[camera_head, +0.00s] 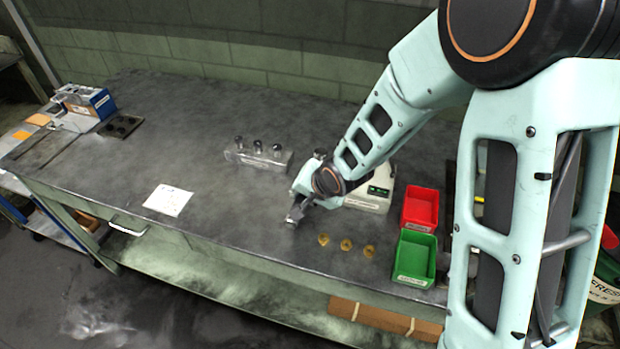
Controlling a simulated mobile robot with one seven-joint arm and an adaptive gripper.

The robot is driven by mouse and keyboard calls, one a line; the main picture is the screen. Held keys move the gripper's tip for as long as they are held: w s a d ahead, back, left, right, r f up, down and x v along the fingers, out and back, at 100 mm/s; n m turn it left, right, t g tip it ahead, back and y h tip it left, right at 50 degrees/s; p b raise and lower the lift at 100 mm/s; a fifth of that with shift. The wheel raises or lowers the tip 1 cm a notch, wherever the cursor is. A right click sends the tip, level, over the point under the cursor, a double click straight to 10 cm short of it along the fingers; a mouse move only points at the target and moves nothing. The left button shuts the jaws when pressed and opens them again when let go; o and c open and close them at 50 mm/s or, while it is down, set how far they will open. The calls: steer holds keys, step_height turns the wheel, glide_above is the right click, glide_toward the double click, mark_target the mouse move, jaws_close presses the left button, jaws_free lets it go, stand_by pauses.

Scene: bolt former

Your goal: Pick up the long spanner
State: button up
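I cannot clearly make out a long spanner in the head view; part of the bench's right side is hidden by my arm. My gripper (293,217) is low over the middle of the dark workbench (215,125), to the left of three small brass-coloured rings (346,244). It is small and dark here. I cannot tell whether its fingers are open or shut, or whether it holds anything.
A metal block with three cylinders (258,157) stands behind my gripper. A pale device (372,200), a red bin (420,208) and a green bin (414,258) are to the right. A white sheet (168,200) lies left. The bench's middle left is mostly clear.

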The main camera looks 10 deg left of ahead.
jaws_close()
steer(key=shift+r, duration=0.15)
